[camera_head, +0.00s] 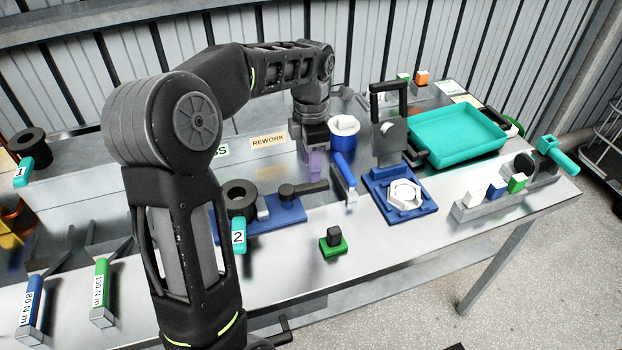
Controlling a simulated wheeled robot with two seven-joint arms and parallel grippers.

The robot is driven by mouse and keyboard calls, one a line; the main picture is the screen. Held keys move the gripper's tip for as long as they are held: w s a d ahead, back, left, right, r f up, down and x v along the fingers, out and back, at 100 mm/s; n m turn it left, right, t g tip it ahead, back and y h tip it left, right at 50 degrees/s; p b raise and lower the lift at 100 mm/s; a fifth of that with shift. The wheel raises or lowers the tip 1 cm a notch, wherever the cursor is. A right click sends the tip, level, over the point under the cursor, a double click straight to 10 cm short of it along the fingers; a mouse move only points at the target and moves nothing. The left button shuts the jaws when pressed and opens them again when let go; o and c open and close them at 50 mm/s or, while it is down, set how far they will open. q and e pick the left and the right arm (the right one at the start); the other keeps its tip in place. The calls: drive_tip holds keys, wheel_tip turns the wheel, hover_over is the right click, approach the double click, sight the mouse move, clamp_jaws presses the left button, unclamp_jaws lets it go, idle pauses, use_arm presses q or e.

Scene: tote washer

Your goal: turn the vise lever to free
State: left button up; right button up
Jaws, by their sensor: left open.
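A black lever (308,187) lies nearly level on a low blue base (290,215), its round hub at the left end and its bar pointing right. I take this blue fixture to be the vise; no label confirms it. A dark ring-shaped part (240,195) stands at the base's left, beside a small pale block, partly behind my left arm. My left gripper (316,172) points down just above and behind the lever's free end, open; its fingers look purplish and hold nothing visible. Whether it touches the lever cannot be told. My right gripper is not in view.
Right of the gripper are a blue-handled tool (344,170), a white-and-blue round container (344,133) and a blue fixture (421,205) with a white nut and upright black handle. A teal tray (457,137) lies behind. A green-based black knob (333,242) stands in front.

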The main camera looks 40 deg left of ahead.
sight(304, 189)
use_arm(q)
wheel_tip(304, 189, down, 6)
drive_tip(key=shift+f+p, duration=0.1)
drive_tip(key=shift+p, duration=0.3)
drive_tip(key=shift+c, duration=0.3)
clamp_jaws()
idle(0.9)
